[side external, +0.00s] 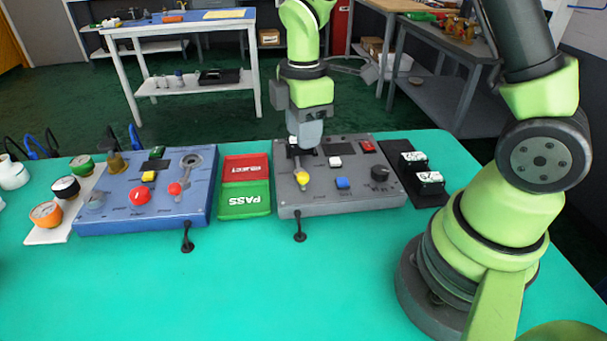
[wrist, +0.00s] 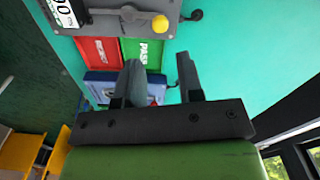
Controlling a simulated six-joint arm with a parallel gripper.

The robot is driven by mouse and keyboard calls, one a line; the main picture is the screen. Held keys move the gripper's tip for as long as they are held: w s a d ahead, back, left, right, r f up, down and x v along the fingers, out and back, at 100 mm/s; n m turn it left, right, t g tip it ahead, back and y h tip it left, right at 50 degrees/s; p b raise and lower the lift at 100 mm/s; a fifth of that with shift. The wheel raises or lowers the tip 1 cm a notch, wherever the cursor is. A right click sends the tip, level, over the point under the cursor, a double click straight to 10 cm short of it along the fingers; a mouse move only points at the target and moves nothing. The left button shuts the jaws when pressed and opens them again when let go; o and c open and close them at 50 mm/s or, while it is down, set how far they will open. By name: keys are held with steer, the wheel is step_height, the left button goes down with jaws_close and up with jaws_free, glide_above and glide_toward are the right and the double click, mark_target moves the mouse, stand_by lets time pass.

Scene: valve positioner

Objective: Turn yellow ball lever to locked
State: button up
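The yellow ball lever (side external: 302,176) is on the grey panel (side external: 328,203); its yellow knob points toward the front edge in the side external view. In the wrist view the yellow ball (wrist: 160,24) sits at the end of a thin metal arm near the top. My gripper (side external: 305,140) is above the back part of the grey panel, close behind the lever. In the wrist view its two fingers (wrist: 160,80) are apart with nothing between them. Whether a fingertip touches the panel or lever cannot be told. The lever's position labels are too small to read.
A blue panel (side external: 120,212) with red knobs stands left. Red and green trays (side external: 245,200) lie between the panels. A black strip with white-topped parts (side external: 428,178) is right of the grey panel. Gauges (side external: 45,213) stand far left. The front of the teal table is clear.

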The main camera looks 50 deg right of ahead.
mark_target(303, 174)
step_height(303, 174, down, 10)
stand_by(0.5)
jaws_close()
